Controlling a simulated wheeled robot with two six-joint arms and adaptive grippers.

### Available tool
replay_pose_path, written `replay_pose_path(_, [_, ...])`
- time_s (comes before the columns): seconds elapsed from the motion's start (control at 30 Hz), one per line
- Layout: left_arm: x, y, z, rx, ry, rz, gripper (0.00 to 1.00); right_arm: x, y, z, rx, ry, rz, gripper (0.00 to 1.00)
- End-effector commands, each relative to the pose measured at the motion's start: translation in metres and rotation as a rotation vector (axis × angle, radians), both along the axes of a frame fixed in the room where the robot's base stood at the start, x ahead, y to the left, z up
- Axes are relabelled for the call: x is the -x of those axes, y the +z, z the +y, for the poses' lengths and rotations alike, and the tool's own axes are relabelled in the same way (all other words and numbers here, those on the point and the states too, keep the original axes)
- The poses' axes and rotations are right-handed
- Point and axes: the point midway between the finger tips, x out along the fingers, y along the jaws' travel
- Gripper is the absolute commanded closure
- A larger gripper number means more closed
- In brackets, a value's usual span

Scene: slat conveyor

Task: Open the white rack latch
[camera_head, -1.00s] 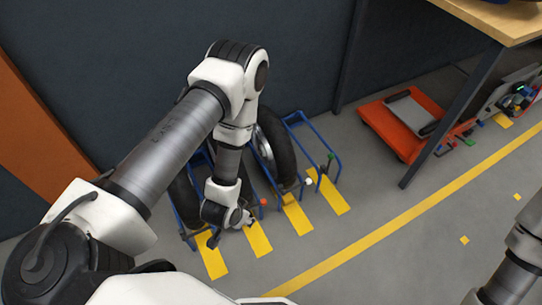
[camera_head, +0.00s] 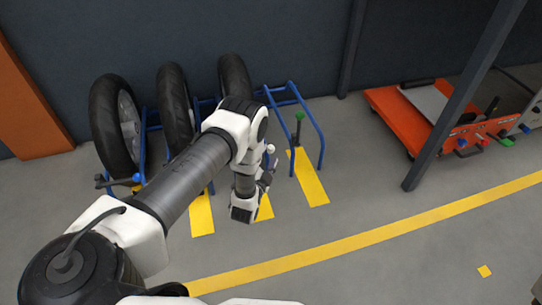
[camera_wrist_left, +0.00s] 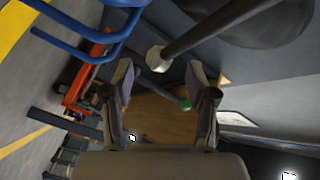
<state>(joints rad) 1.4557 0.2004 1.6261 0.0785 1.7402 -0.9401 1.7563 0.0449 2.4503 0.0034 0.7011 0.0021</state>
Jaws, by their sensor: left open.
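The white rack latch shows in the left wrist view as a white knob (camera_wrist_left: 157,58) on a dark rod running to the upper right. In the head view the white knob (camera_head: 270,149) shows just above my left gripper (camera_head: 267,177), its rod mostly hidden by my arm. In the left wrist view my left gripper (camera_wrist_left: 160,78) is open and empty, its fingers on either side of the line to the knob. The knob appears just beyond the fingertips; I cannot tell whether they touch. My right gripper is out of view.
The blue rack (camera_head: 312,130) holds several black wheels (camera_head: 233,75) against the dark wall. An orange cart (camera_head: 405,115) stands at right. Floor in front is clear.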

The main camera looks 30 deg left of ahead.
Motion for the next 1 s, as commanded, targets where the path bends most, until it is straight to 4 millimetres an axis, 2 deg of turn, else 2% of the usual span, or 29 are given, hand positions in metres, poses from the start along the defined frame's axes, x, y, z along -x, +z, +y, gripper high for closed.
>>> replay_pose_path(0.03, [-0.01,-0.006,0.003,0.0,0.0,-0.004,0.43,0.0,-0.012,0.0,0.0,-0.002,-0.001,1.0])
replay_pose_path(0.2, [-0.034,-0.004,0.01,0.001,0.0,-0.002,0.43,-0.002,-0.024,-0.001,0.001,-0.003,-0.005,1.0])
replay_pose_path(0.47, [-0.039,-0.001,0.011,0.002,-0.001,0.003,0.43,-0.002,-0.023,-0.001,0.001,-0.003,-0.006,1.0])
replay_pose_path(0.5, [-0.039,-0.001,0.011,0.002,-0.001,0.003,0.46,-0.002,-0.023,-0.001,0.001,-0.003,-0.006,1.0])
replay_pose_path(0.57, [-0.039,-0.001,0.011,0.002,-0.001,0.003,0.67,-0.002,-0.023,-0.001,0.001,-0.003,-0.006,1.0])
replay_pose_path(0.6, [-0.039,-0.001,0.011,0.002,-0.001,0.003,0.81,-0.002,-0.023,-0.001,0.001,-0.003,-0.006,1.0])
replay_pose_path(0.67, [-0.039,-0.001,0.011,0.002,-0.001,0.003,1.0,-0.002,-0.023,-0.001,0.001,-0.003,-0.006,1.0])
replay_pose_path(1.0, [-0.039,0.002,0.011,0.013,-0.001,-0.011,1.0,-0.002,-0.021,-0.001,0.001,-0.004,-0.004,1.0])
